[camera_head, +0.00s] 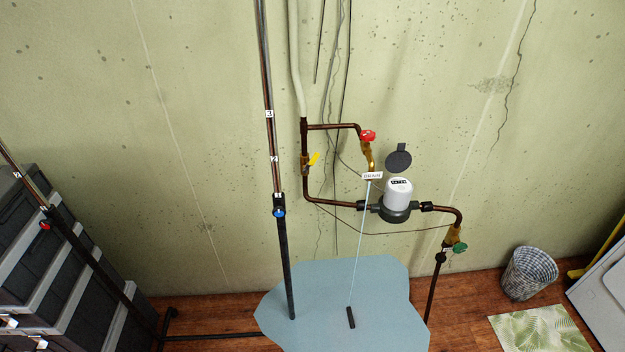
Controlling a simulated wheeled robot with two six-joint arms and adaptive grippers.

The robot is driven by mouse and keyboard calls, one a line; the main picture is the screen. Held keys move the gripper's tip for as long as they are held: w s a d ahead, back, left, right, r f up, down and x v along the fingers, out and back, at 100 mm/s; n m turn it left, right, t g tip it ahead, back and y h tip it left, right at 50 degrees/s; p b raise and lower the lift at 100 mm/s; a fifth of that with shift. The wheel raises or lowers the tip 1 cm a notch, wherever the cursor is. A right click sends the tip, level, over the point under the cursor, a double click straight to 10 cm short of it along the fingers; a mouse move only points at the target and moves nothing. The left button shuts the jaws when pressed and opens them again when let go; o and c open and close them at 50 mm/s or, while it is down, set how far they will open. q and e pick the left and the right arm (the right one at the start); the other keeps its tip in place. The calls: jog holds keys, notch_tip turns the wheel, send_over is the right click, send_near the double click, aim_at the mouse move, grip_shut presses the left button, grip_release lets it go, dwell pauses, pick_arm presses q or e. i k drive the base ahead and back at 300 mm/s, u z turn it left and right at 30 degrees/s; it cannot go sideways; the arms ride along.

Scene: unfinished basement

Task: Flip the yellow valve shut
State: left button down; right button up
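The yellow valve (314,159) is a small lever handle on a brass body, set in the left vertical copper pipe on the wall. The lever slants up and to the right from the body. I cannot tell from this view whether it lies along or across the pipe. Neither of my grippers shows in the head view.
A red tap (368,135), a white meter (398,191) and a green handle (460,249) sit right of the valve. A black pipe with a blue knob (279,212) stands left. A light blue patch (385,275) covers the floor below. Grey crates (45,262) stand left.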

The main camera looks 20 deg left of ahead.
aim_at(315, 156)
jog(key=u, duration=0.05)
jog(key=k, duration=0.85)
jog(key=z, duration=0.6)
jog(key=i, duration=1.9)
jog(key=u, duration=0.6)
